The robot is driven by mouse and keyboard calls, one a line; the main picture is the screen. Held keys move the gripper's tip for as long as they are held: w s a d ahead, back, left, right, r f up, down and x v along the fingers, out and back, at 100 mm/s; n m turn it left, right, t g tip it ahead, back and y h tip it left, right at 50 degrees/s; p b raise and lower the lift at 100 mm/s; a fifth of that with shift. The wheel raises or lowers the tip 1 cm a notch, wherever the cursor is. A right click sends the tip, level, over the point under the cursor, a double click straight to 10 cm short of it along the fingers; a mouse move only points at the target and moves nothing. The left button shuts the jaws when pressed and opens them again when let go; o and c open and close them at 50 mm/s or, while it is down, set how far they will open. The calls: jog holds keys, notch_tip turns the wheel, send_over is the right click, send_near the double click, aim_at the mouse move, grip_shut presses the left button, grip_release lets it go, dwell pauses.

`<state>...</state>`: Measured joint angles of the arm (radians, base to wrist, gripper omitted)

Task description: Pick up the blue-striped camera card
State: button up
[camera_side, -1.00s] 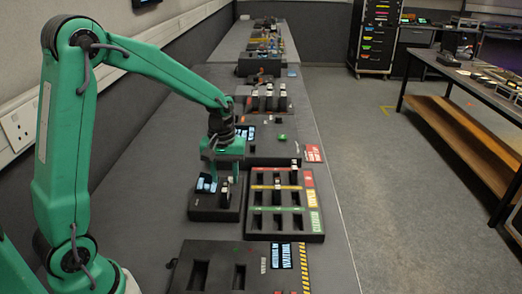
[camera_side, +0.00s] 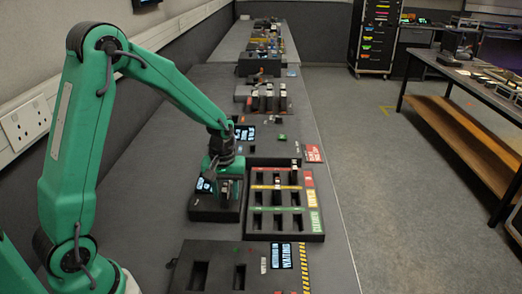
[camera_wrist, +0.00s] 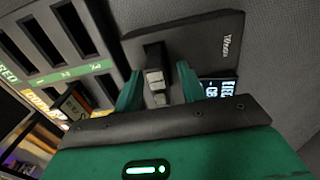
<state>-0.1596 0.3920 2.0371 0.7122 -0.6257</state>
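A dark card with pale grey label patches (camera_wrist: 155,78) stands upright in a black holder block (camera_wrist: 210,32) in the wrist view; I cannot make out a blue stripe on it. My gripper (camera_wrist: 158,85) is open, with one green finger on each side of the card and visible gaps between. In the side view my gripper (camera_side: 226,172) is low over the same black block (camera_side: 215,213) and hides most of the card.
A black slotted rack (camera_side: 285,237) with red, yellow and green rows stands right of the block, with a card (camera_side: 293,175) in it. A small lit screen (camera_wrist: 217,88) is beside the right finger. A black panel (camera_side: 222,250) lies in front.

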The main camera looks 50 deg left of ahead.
dwell(0.3)
grip_shut()
jog(key=shift+r, duration=0.15)
jog(key=shift+r, duration=0.45)
notch_tip(320, 180, up, 3)
jog(key=shift+d+r, duration=0.15)
jog(key=s+d+r, duration=0.4)
jog(key=d+r, duration=0.2)
jog(key=d, duration=0.4)
jog(key=shift+s+d+r, duration=0.15)
jog(key=shift+d+r, duration=0.15)
